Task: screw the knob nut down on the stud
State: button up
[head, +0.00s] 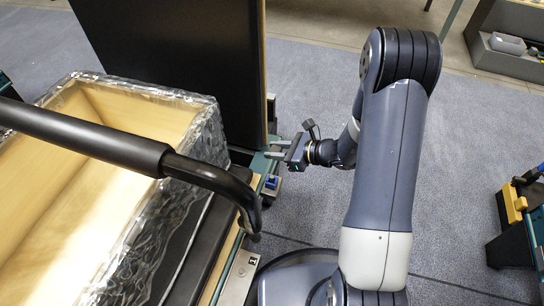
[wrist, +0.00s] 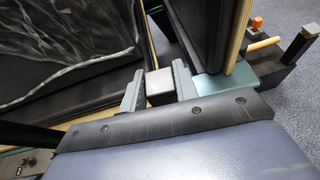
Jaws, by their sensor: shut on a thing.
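My gripper (head: 276,148) reaches left to the edge of the reformer's frame, its fingers level with the green rail. In the wrist view, its two grey fingers (wrist: 158,88) stand on either side of a dark block with a pale grey, square-looking top (wrist: 160,80), which appears to be the knob nut. The fingers are shut on it. The stud is not visible; the nut and my fingers hide where it would be. In the head view the nut is too small and covered to make out.
A wooden box with a crinkled silvery cover (head: 205,135) and a black padded bar (head: 80,130) fill the left. A tall black panel (head: 215,70) stands just behind my gripper. A small blue part (head: 271,182) sits below it. Grey carpet (head: 315,90) is open to the right.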

aim_at(272, 177)
jog(key=shift+s+a+f+n+g+y, duration=0.15)
jog(key=shift+s+a+f+n+g, duration=0.2)
jog(key=shift+s+f+n+g, duration=0.15)
jog(key=shift+s+a+f+n+g+y, duration=0.15)
jog(key=shift+s+a+f+n+g, duration=0.2)
jog(key=shift+s, duration=0.25)
jog(key=shift+d, duration=0.1)
jog(key=shift+f+b, duration=3.75)
jog(key=shift+f, duration=0.45)
jog(key=o, duration=1)
